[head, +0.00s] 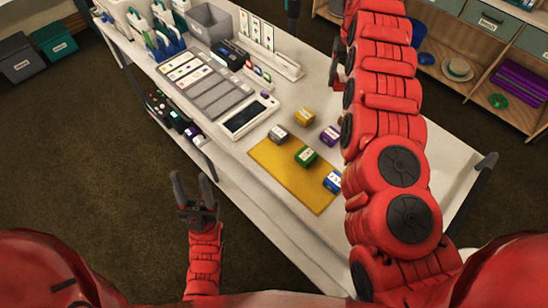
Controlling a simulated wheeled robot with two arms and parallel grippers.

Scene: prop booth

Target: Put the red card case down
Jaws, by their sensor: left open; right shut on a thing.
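My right arm reaches up across the right of the table and hides much behind it. My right gripper (338,70) shows only in part, as dark and red pieces at the left edge of that arm, above the far side of the table. It is shut on a small red thing, apparently the red card case (334,87), mostly hidden; its tilt and its gap to the table cannot be told. My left gripper (192,187) is open and empty, off the table's near edge. A yellow mat (276,173) lies on the table (240,157).
A tablet (249,117), a grey slotted tray (213,95) and a grey bin (209,23) stand further left. A shelf (470,80) is at the right.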

